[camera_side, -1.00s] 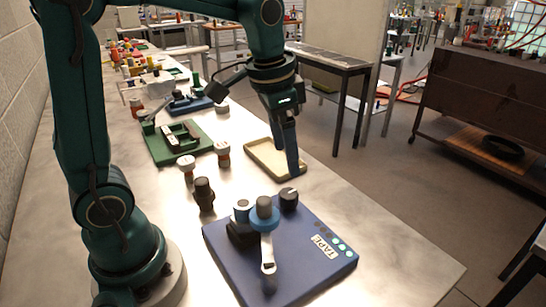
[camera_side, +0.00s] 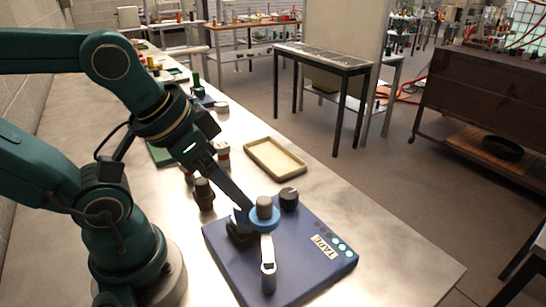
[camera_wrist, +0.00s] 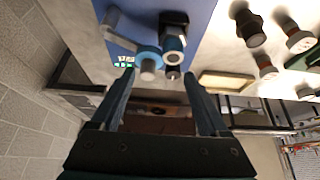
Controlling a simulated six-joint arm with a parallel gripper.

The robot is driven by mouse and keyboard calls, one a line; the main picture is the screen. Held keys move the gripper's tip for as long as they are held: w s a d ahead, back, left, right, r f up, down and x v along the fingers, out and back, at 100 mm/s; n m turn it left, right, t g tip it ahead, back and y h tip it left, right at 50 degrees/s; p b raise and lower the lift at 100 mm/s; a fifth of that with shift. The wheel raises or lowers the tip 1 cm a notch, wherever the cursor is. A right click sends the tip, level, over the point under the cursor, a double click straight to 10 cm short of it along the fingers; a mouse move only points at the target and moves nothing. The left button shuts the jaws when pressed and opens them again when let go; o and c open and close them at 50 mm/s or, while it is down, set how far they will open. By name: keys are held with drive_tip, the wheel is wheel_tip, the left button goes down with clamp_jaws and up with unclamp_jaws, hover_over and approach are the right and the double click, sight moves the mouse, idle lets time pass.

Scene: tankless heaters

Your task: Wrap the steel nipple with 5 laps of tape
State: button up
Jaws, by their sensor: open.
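A blue taping station (camera_side: 315,270) labelled TAPE stands at the front of the bench. It carries a grey post in a blue ring (camera_side: 265,210), a pale crank arm (camera_side: 267,250) and a dark knob (camera_side: 289,198). Beside the ring is a dark block (camera_side: 240,233); the wrist view shows a ring-ended, hollow piece (camera_wrist: 173,44) at it, which looks like the steel nipple. My gripper (camera_side: 243,206) is open, tilted down over the block; its fingers partly hide the piece in the side view. I cannot tell whether they touch it. In the wrist view my gripper (camera_wrist: 158,76) has spread fingers.
A cream tray (camera_side: 298,174) lies empty behind the station. A dark fitting (camera_side: 204,194) and white-topped fittings (camera_side: 222,153) stand to the left behind it. A green fixture is mostly hidden by my arm. The bench right of the station is clear.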

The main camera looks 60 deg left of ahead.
idle(0.3)
drive_tip(key=n, duration=0.1)
drive_tip(key=n+g, duration=0.6)
drive_tip(key=n, duration=0.2)
hover_over(289, 193)
wheel_tip(289, 193, down, 5)
drive_tip(key=shift+f, duration=2.65)
